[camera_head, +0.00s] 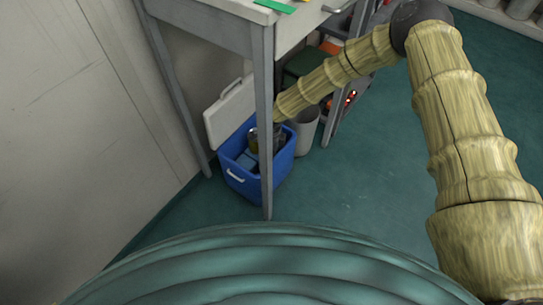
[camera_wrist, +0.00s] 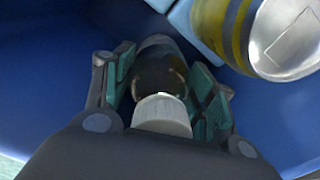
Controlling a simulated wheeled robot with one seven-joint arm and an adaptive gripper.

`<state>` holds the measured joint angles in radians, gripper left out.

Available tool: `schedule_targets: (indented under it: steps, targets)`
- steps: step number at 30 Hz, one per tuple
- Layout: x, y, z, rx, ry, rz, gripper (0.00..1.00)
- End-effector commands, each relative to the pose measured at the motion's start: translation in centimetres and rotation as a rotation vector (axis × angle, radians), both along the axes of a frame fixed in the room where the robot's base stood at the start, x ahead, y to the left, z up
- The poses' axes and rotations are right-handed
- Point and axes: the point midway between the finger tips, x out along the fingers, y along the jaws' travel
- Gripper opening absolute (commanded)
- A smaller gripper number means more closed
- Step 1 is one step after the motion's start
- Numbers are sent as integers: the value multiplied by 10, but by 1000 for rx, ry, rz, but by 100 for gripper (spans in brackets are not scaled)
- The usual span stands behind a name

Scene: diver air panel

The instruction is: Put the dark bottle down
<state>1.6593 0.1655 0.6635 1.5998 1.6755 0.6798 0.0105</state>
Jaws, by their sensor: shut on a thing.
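The dark bottle (camera_wrist: 158,75) has a whitish ribbed cap (camera_wrist: 161,115) and sits between the teal pads of my gripper (camera_wrist: 165,88) in the wrist view. My gripper is shut on it, with the cap end toward the wrist. Around them are the blue walls of a cooler (camera_wrist: 60,45). In the head view my arm reaches under the table to the open blue cooler (camera_head: 239,183). The gripper and bottle are mostly hidden there by the table leg and cooler wall. I cannot tell whether the bottle touches the cooler's bottom.
A yellow-and-grey can (camera_wrist: 235,28) and a light blue block (camera_wrist: 181,15) lie close beside the bottle. The cooler's white lid (camera_head: 230,110) stands open behind it. A table leg (camera_head: 265,130) stands in front, and a grey bin (camera_head: 304,130) stands to the right.

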Motion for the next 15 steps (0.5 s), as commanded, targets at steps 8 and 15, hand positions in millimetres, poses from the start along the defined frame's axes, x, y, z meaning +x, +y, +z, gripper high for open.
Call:
schedule_targets:
  steps: [8,15]
  targets:
    - [1,0,-3,1,-1,0,0]
    - [0,0,-6,0,0,0,69]
